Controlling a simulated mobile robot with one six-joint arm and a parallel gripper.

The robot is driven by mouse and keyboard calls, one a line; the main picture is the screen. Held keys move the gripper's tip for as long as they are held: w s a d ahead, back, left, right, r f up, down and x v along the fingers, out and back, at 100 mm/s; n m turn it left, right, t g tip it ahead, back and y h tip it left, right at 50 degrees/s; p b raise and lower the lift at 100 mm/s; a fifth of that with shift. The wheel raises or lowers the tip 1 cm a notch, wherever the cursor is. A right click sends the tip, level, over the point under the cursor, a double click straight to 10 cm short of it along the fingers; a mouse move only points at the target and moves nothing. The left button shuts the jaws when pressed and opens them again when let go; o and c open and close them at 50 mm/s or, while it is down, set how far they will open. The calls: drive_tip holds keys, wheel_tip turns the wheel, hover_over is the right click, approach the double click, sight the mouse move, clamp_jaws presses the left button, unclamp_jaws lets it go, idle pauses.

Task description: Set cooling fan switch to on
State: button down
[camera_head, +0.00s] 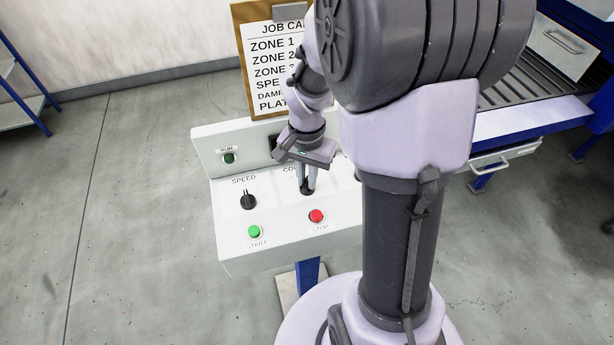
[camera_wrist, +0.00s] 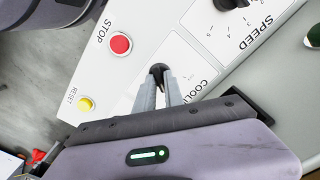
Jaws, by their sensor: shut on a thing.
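The cooling fan switch (camera_head: 307,188) is a small black knob on the sloped white panel, under a label that is partly hidden and starts with "CO". In the wrist view the black switch (camera_wrist: 158,69) shows at the fingertips, beside the label reading "COOLI". My gripper (camera_head: 309,184) reaches down to the panel from above, and its two fingers are shut on the switch. It also shows in the wrist view (camera_wrist: 160,80). The fingers hide part of the switch, so I cannot tell its setting.
The control panel (camera_head: 285,245) also carries a black SPEED knob (camera_head: 248,201), a green START button (camera_head: 254,231) and a red STOP button (camera_head: 316,216). A yellow RESET button (camera_wrist: 85,103) shows in the wrist view. A job card clipboard (camera_head: 262,105) stands behind the panel.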

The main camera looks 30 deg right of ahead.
drive_tip(key=c, duration=1.5)
unclamp_jaws()
drive_tip(key=shift+o, duration=0.2)
wheel_tip(320, 180, up, 18)
drive_tip(key=p, duration=0.5)
drive_tip(key=shift+f+p, duration=0.25)
drive_tip(key=shift+p, duration=0.15)
